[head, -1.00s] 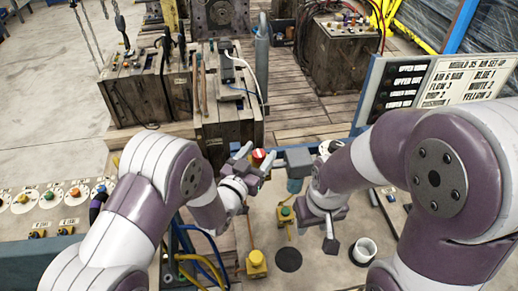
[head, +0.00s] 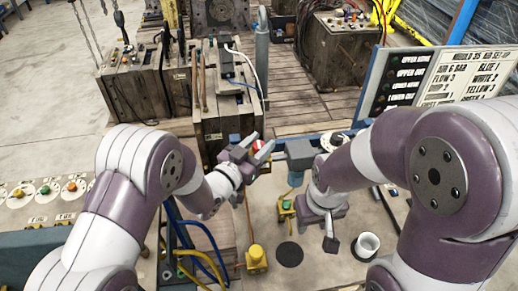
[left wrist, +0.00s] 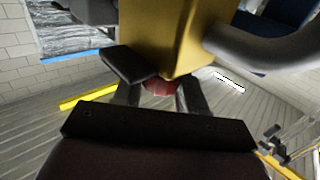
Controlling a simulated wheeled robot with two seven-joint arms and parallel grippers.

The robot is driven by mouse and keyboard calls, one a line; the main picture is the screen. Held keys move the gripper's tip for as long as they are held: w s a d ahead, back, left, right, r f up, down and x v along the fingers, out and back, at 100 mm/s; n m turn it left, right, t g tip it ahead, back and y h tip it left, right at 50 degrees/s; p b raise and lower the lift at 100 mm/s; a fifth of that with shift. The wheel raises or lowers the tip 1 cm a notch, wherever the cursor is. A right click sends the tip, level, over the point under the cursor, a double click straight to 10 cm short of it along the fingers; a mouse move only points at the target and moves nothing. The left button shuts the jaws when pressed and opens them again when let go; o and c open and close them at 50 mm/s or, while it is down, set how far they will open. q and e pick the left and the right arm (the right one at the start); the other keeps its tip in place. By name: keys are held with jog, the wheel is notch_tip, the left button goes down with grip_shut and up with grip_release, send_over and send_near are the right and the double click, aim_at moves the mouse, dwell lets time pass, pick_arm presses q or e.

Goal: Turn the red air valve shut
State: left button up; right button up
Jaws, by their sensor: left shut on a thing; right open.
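The red air valve (head: 256,147) shows as a small red and white patch at the near end of the blue-grey air line. My left gripper (head: 253,148) is shut on it, its fingers on both sides and partly hiding it. In the left wrist view the dark red knob (left wrist: 160,88) sits between the two dark fingers, below a large yellow-brass body (left wrist: 170,40). How far the valve is turned cannot be told. My right gripper (head: 331,240) hangs over the panel at the right, open and empty, apart from the valve.
A blue-grey air unit (head: 300,151) stands just right of the valve. A yellow fitting (head: 256,258), a black disc (head: 289,254) and a white cup (head: 367,245) are on the pale bench. A label board (head: 440,85) stands behind my right arm. Hoses run below the left arm.

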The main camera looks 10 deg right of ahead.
pick_arm(q)
jog(key=o, duration=0.9)
jog(key=b+v, duration=0.3)
jog(key=v, duration=0.9)
jog(key=shift+s+a+b, duration=0.25)
jog(key=shift+b, duration=0.05)
